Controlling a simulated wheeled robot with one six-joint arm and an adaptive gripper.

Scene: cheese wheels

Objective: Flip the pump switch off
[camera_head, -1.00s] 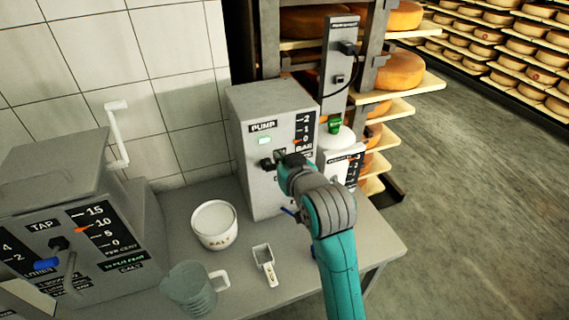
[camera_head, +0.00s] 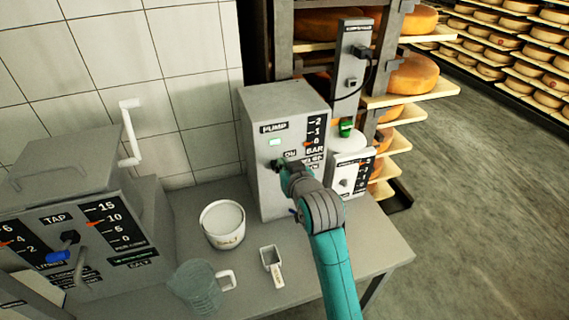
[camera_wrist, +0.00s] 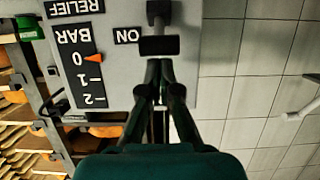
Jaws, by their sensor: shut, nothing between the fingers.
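The pump (camera_head: 259,178) is a grey box on the table, with a PUMP label and a lit pale-green lamp (camera_head: 275,142). Its black switch (camera_head: 276,164) is partly covered by my gripper in the head view. In the wrist view, which shows the panel upside down, the switch (camera_wrist: 159,45) is a black stem with a wide bar, beside an ON label (camera_wrist: 128,36). My gripper (camera_wrist: 160,66) is shut and empty, its fingertips right at the bar; I cannot tell if they touch. My gripper (camera_head: 286,168) also shows in the head view, close to the panel.
A gauge (camera_head: 314,132) with an orange pointer near 0 is on the pump's right side. A white pot (camera_head: 223,224), a scoop (camera_head: 272,264) and a clear jug (camera_head: 196,287) stand on the table. A TAP box (camera_head: 100,240) is at left, cheese shelves (camera_head: 410,95) behind right.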

